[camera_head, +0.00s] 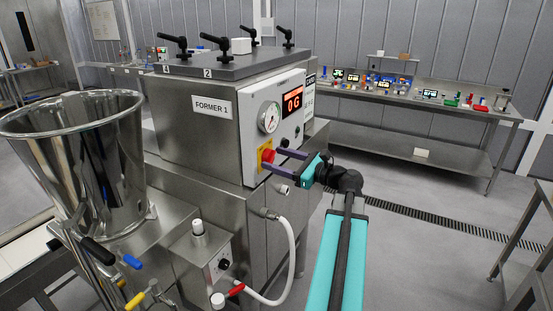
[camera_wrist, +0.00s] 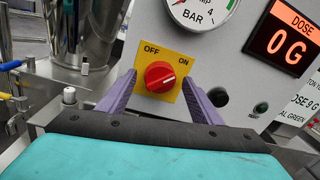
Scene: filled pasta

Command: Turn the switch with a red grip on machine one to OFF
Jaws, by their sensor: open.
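The switch is a round red grip (camera_wrist: 160,77) on a yellow plate (camera_wrist: 152,99) marked OFF at upper left and ON at right. Its white line slants up to the right, toward ON. In the head view the red grip (camera_head: 267,156) is on the front panel of the machine labelled FORMER 1 (camera_head: 211,107). My gripper (camera_head: 271,159) is open in front of the panel. In the wrist view its two purple fingers (camera_wrist: 160,80) stand on the left and right of the red grip, with gaps visible. I cannot tell how far the fingertips are from the panel.
A pressure gauge (camera_head: 269,117) and a red display (camera_head: 293,103) reading 0 G are above the switch. Dark buttons (camera_wrist: 218,97) are to its right. A steel hopper (camera_head: 85,160) and white hose (camera_head: 291,260) are at left and below. Open floor lies at right.

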